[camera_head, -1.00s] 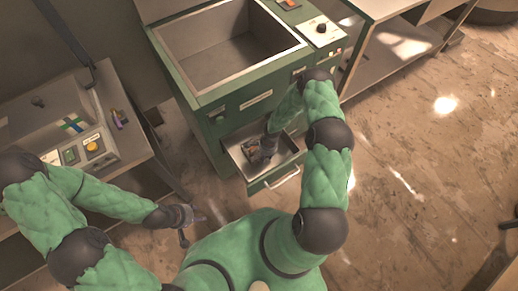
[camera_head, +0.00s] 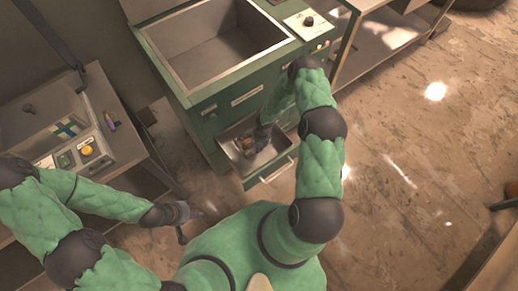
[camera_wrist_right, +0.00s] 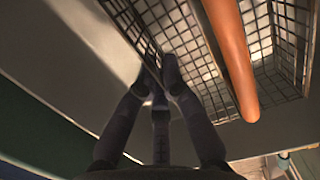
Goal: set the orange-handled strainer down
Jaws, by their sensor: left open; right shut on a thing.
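The strainer is a dark wire-mesh basket (camera_wrist_right: 272,40) with a long orange handle (camera_wrist_right: 232,60) in the right wrist view. My right gripper (camera_wrist_right: 160,75) is shut on the near part of its mesh, beside the handle. In the head view the right gripper (camera_head: 262,138) reaches down into the open metal drawer (camera_head: 279,153) of the green cabinet, and the strainer (camera_head: 246,146) shows small there. I cannot tell whether the basket touches the drawer floor. My left gripper (camera_head: 184,217) is open and empty, low between the left bench and my body.
The green cabinet (camera_head: 208,125) has an open basin (camera_head: 215,60) on top, above the drawer. A bench (camera_head: 130,150) with a control panel stands at the left. A shelf unit (camera_head: 385,40) stands at the back right.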

